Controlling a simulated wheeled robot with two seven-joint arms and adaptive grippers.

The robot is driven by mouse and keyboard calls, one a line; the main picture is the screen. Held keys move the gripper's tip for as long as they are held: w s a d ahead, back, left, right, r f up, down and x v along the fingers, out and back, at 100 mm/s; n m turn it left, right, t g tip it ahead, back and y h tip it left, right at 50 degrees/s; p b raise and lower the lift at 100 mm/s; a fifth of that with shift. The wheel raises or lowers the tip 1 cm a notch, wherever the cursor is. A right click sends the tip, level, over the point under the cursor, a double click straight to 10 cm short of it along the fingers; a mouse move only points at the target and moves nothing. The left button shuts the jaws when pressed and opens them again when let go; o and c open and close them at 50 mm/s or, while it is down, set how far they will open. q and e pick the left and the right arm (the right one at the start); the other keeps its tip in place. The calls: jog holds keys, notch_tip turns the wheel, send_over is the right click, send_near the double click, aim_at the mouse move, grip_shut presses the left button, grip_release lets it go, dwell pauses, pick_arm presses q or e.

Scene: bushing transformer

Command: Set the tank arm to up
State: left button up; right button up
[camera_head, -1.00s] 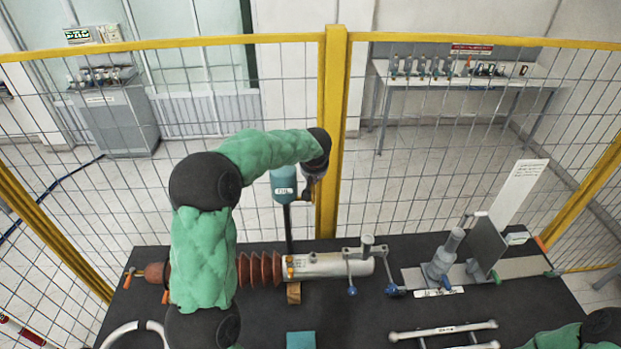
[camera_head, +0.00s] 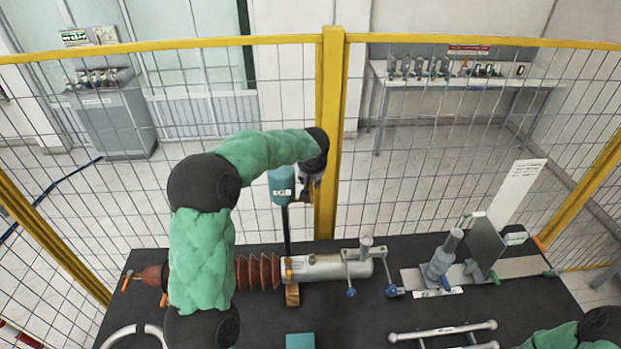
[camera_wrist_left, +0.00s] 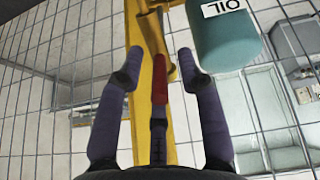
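The teal oil tank (camera_head: 282,186) stands on a dark post behind the bushing, and it also fills the upper right of the left wrist view (camera_wrist_left: 222,45). In the head view my left gripper (camera_head: 311,181) is small, just right of the tank. My right gripper is out of view.
The ribbed brown bushing (camera_head: 258,271) and its silver cylinder (camera_head: 325,267) lie across the black table (camera_head: 265,325) below my left arm. A clamp fixture (camera_head: 440,262) stands at the right. A yellow fence post (camera_head: 333,130) is close behind the gripper.

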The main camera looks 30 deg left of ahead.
pick_arm(q)
jog(key=v, duration=1.2)
jog(key=shift+f, duration=0.1)
